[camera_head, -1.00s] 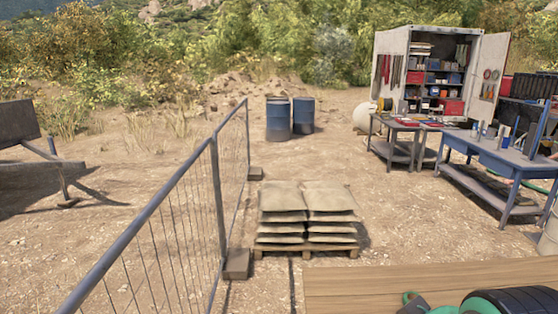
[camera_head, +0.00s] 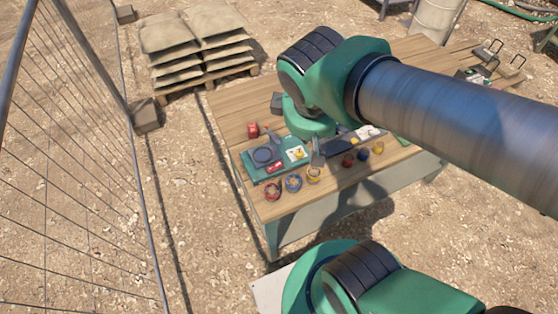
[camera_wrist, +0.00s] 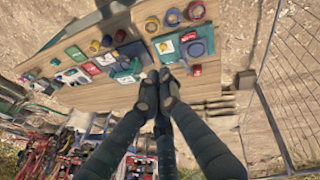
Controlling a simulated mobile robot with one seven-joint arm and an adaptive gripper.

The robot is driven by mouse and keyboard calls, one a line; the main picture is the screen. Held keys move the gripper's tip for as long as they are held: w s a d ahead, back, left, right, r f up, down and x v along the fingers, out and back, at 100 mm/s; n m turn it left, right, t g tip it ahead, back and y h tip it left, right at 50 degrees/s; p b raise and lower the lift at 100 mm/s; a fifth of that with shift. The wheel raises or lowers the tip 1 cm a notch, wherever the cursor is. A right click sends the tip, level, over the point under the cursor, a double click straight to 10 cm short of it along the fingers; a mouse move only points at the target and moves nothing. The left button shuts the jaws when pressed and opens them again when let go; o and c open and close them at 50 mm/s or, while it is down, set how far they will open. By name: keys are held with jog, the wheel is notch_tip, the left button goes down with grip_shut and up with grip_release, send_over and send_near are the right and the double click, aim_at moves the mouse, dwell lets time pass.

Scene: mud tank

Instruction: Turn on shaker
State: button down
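No part is clearly marked as a shaker. A teal unit (camera_head: 250,172) with a dark round part (camera_head: 263,155), a red part (camera_head: 275,168) and a white label with a yellow mark (camera_head: 297,153) lies on the wooden table (camera_head: 232,108).
Red, blue and yellow round parts (camera_head: 293,183) line the table's front edge. More small panels (camera_wrist: 75,53) lie along the table. A wire fence (camera_head: 85,130) stands at the left, with stacked sacks (camera_head: 167,35) behind the table. A drum (camera_head: 437,20) stands farther back.

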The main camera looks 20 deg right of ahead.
jog(key=w+d+f+n+g+h+p, duration=0.1)
jog(key=w+d+f+n+h+p, duration=0.1)
jog(key=w+d+f+n+h, duration=0.4)
jog(key=n+t+h+p, duration=0.1)
jog(key=n+t+p, duration=0.3)
jog(key=n, duration=1.5)
send_over(276, 167)
jog(key=s+d, duration=0.1)
jog(key=d, duration=0.1)
notch_tip(276, 167, down, 9)
jog(key=a+f+n+t+y+p, duration=0.2)
jog(key=a+f+n, duration=0.4)
jog(key=f+n, duration=0.2)
jog(key=shift+w+a+f+n+t, duration=0.2)
jog(key=shift+w+n+t, duration=0.2)
jog(key=shift+n, duration=0.3)
jog(key=shift+d+f, duration=0.15)
jog(key=shift+d+f+b, duration=0.6)
jog(key=shift+f+b, duration=0.65)
jog(key=shift+d+f+b, duration=0.65)
jog(key=shift+f+b, duration=0.55)
jog(key=shift+f, duration=0.1)
jog(key=shift+d+f+b, duration=0.6)
jog(key=shift+f+b, duration=0.65)
jog(key=shift+f, duration=0.15)
jog(key=shift+d+f, duration=0.15)
jog(key=shift+f, duration=0.05)
